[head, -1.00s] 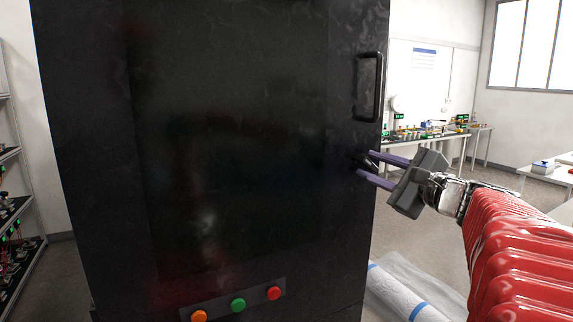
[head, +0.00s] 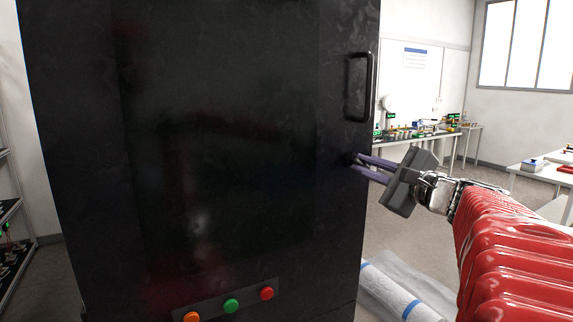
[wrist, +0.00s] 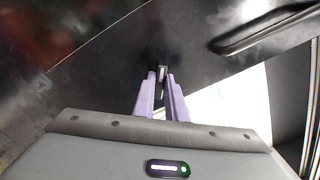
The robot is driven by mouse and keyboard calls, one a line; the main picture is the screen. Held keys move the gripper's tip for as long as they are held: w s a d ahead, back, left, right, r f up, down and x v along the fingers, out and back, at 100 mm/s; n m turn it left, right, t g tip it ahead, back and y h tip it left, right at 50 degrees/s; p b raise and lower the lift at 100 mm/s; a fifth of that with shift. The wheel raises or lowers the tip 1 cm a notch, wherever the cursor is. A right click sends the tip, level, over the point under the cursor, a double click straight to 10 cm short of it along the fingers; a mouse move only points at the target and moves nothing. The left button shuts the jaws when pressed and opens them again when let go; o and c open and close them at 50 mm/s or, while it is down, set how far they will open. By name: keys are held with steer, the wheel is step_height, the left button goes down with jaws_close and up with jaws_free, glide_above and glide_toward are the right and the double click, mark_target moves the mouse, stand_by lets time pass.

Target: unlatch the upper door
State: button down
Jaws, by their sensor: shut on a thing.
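The upper door (head: 220,150) is the large dark panel of a black cabinet and looks closed. A black bar handle (head: 369,87) stands upright near its right edge; it also shows at the upper right of the wrist view (wrist: 262,30). Below the handle is a small dark latch (wrist: 162,73). My gripper (head: 358,163) reaches in from the right with two purple fingers. In the wrist view its fingers (wrist: 161,84) are closed on the latch, one on each side. The latch is mostly hidden by the fingers in the head view.
Orange, green and red buttons (head: 231,306) sit on a panel low on the cabinet. A rolled white and blue sheet (head: 395,292) lies on the floor at right. Benches with equipment (head: 420,133) stand behind. A shelf rack (head: 10,215) is at left.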

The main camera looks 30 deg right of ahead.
steer(key=shift+f, duration=0.1)
steer(key=shift+f+n, duration=0.1)
steer(key=shift+n, duration=3.6)
steer(key=c, duration=1.8)
jaws_free()
